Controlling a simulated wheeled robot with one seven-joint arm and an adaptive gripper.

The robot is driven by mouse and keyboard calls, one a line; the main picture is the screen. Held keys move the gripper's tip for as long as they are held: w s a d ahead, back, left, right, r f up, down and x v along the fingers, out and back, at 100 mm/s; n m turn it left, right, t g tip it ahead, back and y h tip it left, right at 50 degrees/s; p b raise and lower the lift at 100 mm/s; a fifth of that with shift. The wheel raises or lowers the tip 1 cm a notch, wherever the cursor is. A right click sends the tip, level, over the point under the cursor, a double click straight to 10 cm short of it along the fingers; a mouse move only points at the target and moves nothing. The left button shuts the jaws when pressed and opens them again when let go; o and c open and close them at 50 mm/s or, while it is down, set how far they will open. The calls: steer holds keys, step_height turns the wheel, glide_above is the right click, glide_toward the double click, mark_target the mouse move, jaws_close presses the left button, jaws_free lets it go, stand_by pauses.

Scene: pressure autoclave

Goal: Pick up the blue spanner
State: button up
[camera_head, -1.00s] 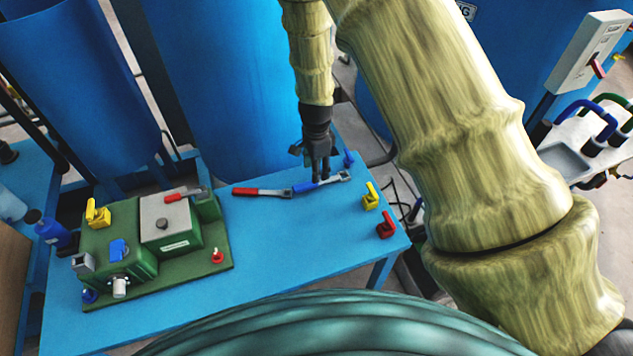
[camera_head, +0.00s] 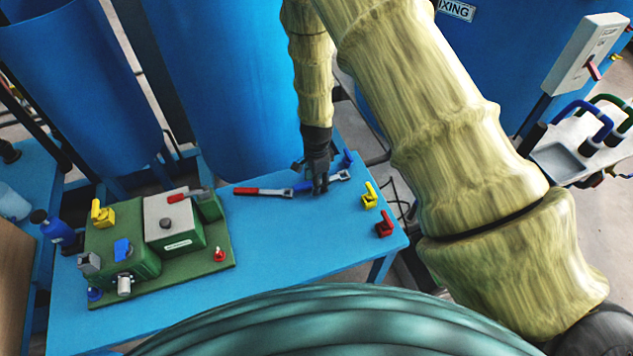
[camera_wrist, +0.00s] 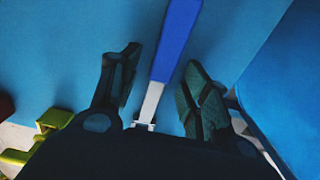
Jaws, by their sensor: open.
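The blue spanner (camera_head: 303,187) lies on the blue table, its blue handle toward the left and its metal head (camera_head: 341,176) toward the right. My gripper (camera_head: 319,188) points down over its middle and hides part of it. In the wrist view, the spanner's blue handle (camera_wrist: 175,40) runs between the two open fingers of my gripper (camera_wrist: 160,92), with space on both sides. The metal shank (camera_wrist: 151,103) passes down toward the palm. I cannot tell how far the fingertips are above the table.
A spanner with a red handle (camera_head: 258,191) lies left of the blue one, close to it. A yellow clamp-like piece (camera_head: 370,195) and a red one (camera_head: 384,224) stand at the right. A green machine (camera_head: 190,225) fills the table's left. The front middle of the table (camera_head: 300,245) is clear.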

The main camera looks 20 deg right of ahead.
steer(key=c, duration=1)
jaws_close()
steer(key=shift+r, duration=0.15)
